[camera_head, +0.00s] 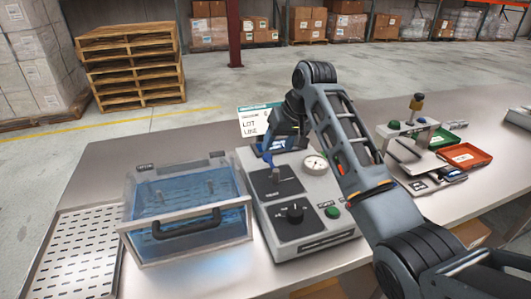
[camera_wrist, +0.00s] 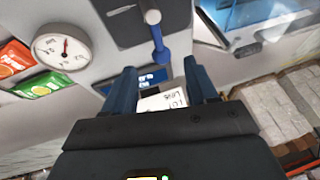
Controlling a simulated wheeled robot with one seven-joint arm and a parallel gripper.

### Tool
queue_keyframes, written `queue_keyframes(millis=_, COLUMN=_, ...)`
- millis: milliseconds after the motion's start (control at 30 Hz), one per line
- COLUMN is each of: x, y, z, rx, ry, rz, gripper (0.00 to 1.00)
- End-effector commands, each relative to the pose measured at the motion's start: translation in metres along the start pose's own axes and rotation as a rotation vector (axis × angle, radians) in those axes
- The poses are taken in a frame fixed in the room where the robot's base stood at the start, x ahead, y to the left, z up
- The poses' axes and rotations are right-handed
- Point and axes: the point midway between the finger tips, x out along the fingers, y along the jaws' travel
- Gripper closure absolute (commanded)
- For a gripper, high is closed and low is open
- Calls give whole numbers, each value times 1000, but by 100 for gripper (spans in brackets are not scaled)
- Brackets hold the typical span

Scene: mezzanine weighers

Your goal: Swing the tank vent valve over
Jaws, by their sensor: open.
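The vent valve shows in the wrist view as a metal pivot with a blue handle (camera_wrist: 158,45) on a dark plate, its blue end pointing toward my gripper. In the head view its grey stem (camera_head: 276,174) stands on the black panel of the control box (camera_head: 318,190), partly hidden by my gripper. My gripper (camera_head: 268,156) is above the back of this box. In the wrist view my gripper (camera_wrist: 160,68) is open, with the handle's blue end between or just beyond the fingertips; I cannot tell whether they touch. The clear tank (camera_head: 190,205) holds blue liquid beside the box.
A dial gauge (camera_head: 315,165), black knob (camera_head: 295,212) and green button (camera_head: 332,212) are on the box. A lot card (camera_head: 255,122) stands behind it. A perforated tray (camera_head: 75,250) lies left. A small press (camera_head: 408,130) and an orange tray (camera_head: 465,156) are right, beyond my arm.

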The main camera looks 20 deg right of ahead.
Motion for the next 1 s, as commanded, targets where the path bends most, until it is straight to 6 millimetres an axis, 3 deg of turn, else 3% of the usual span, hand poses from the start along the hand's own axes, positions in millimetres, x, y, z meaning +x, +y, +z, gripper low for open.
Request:
queue_keyframes(millis=400, x=58, y=-1, z=0, rx=-1, ry=-2, rz=0, gripper=43)
queue_keyframes(millis=800, x=67, y=0, z=0, rx=-1, ry=0, rz=0, gripper=43)
queue_keyframes(millis=1000, x=67, y=0, z=0, rx=-1, ry=0, rz=0, gripper=62)
